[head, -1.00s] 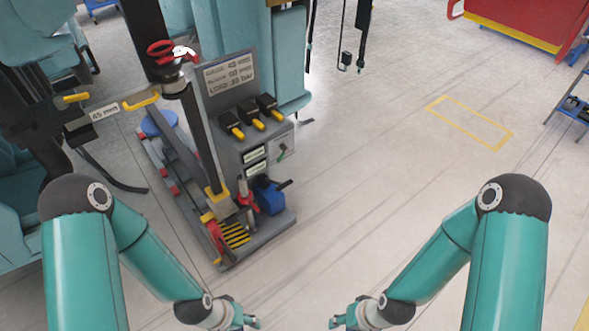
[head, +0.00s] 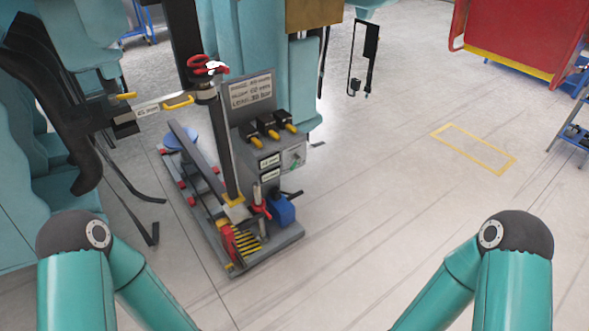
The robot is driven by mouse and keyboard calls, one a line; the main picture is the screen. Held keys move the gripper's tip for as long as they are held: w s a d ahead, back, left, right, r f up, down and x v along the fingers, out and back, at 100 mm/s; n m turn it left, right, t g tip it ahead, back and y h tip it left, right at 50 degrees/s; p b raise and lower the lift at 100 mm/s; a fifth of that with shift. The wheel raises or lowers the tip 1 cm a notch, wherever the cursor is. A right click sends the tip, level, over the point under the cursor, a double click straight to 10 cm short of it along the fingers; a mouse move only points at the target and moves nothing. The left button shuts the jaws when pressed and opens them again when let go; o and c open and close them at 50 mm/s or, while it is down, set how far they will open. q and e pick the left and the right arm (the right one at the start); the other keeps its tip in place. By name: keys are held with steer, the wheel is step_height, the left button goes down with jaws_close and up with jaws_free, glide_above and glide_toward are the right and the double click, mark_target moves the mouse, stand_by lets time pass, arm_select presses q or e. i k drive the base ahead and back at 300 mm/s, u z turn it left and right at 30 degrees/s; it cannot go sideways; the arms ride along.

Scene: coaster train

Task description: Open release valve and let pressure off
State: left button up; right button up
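A grey wheeled press-like unit (head: 292,234) stands left of centre in the head view. A blue block (head: 283,210) with a dark lever sits low on its front right. A small red part (head: 261,209) is beside the blue block. A panel (head: 270,150) carries several black blocks with yellow handles (head: 251,142), two white labels and a small green item (head: 296,160). I cannot tell for sure which part is the release valve. Both of my forearms run out of the bottom edge, so both grippers are hidden.
A black column rises from the unit, with red parts (head: 208,66) at its top. A labelled bar with yellow handles (head: 178,101) reaches left. Teal seats fill the left side. A yellow floor rectangle (head: 474,148) and open floor lie right. A red structure (head: 512,40) is at the back.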

mark_target(296, 156)
steer(key=u, duration=0.05)
steer(key=i, duration=0.9)
steer(key=z, duration=0.05)
